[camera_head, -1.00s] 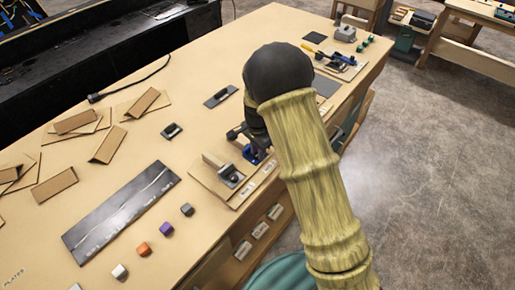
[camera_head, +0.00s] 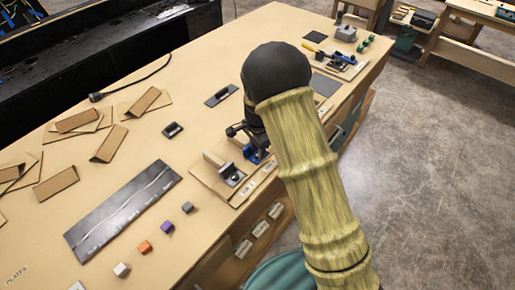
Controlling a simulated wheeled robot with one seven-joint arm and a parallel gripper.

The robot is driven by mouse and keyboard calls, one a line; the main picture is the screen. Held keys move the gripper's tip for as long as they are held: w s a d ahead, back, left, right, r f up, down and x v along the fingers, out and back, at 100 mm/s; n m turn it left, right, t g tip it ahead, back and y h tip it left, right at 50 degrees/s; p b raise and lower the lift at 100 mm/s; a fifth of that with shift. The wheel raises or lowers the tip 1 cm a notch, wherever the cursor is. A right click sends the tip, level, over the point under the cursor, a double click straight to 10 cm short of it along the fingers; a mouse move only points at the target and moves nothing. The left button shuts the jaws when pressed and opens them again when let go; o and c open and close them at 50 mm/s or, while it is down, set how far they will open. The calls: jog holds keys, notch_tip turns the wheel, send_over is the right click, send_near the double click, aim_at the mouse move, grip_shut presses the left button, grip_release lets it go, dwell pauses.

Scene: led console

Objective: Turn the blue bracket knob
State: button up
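A blue bracket (camera_head: 256,154) stands on the workbench near its front edge, just left of my arm. Its knob cannot be made out clearly; a dark part sits by the bracket. My gripper (camera_head: 241,130) shows only as dark parts below the black wrist, at the bracket's upper left. My arm hides the rest, so I cannot tell whether its fingers are open or touch the bracket.
A wooden board with a metal clamp (camera_head: 231,174) lies left of the bracket. Coloured cubes (camera_head: 167,228), a dark plate (camera_head: 122,210) and brown cardboard pieces (camera_head: 109,144) lie further left. A tool board (camera_head: 334,61) lies at the far right end.

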notch_tip(320, 180, up, 17)
jog(key=b, duration=0.2)
jog(key=shift+r, duration=0.2)
jog(key=shift+d, duration=0.15)
dwell(0.5)
jog(key=s+d+f+n+t, duration=0.1)
jog(key=s+d+f+n, duration=0.2)
jog(key=s+d+n, duration=0.2)
jog(key=s+d+f+n+t, duration=0.1)
jog(key=s+d+f+n, duration=0.2)
jog(key=s+d, duration=0.8)
jog(key=s+n, duration=0.2)
jog(key=s, duration=0.1)
jog(key=shift+s+d+f+n+t, duration=0.15)
jog(key=shift+s+f+n+t, duration=0.15)
jog(key=shift+s+f+n, duration=0.1)
